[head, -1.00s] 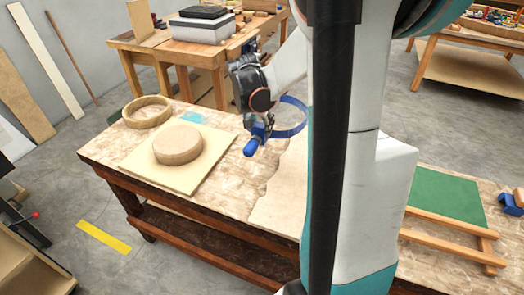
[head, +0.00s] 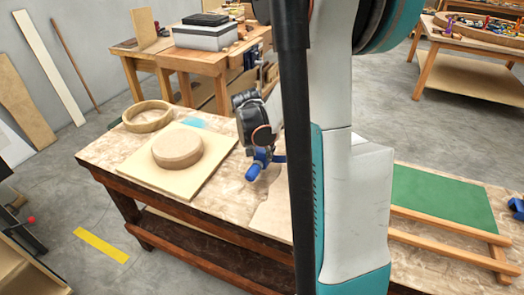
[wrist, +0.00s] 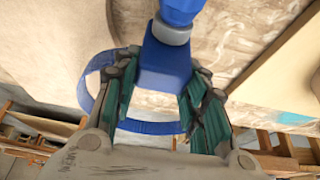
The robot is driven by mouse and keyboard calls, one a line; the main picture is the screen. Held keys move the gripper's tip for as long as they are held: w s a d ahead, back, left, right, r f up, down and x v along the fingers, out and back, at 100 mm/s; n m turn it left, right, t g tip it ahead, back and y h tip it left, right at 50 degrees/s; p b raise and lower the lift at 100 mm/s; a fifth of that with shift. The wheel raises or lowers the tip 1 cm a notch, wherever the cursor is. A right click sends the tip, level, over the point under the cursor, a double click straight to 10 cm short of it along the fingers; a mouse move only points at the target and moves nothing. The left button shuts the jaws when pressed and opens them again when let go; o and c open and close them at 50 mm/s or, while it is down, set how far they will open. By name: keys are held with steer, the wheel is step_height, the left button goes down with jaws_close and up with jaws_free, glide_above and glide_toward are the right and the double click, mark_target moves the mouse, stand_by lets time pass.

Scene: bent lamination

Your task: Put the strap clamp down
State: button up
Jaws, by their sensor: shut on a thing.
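The strap clamp (head: 254,172) is blue, with a handle and a strap loop. My gripper (head: 262,150) is shut on it above the workbench, to the right of the round wooden form. In the wrist view the clamp's blue body (wrist: 163,68) sits between the two green-padded fingers of my gripper (wrist: 160,85), and its strap loop (wrist: 84,90) hangs out to the left. In the head view most of the strap is hidden behind my arm. I cannot tell whether the clamp touches the bench.
A round wooden form (head: 177,149) stands on a square board (head: 150,180) on the workbench (head: 222,196). A bent wooden ring (head: 147,116) lies behind it. A thin sheet (head: 272,216) lies at the right, partly hidden by my arm. A green panel (head: 440,198) with wooden rails is further right.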

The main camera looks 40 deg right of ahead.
steer(key=shift+f+b, duration=0.3)
steer(key=shift+f, duration=0.15)
steer(key=o, duration=1)
steer(key=shift+r, duration=0.3)
steer(key=p+v, duration=0.5)
steer(key=v, duration=0.7)
steer(key=shift+a+r, duration=0.1)
steer(key=shift+r, duration=0.05)
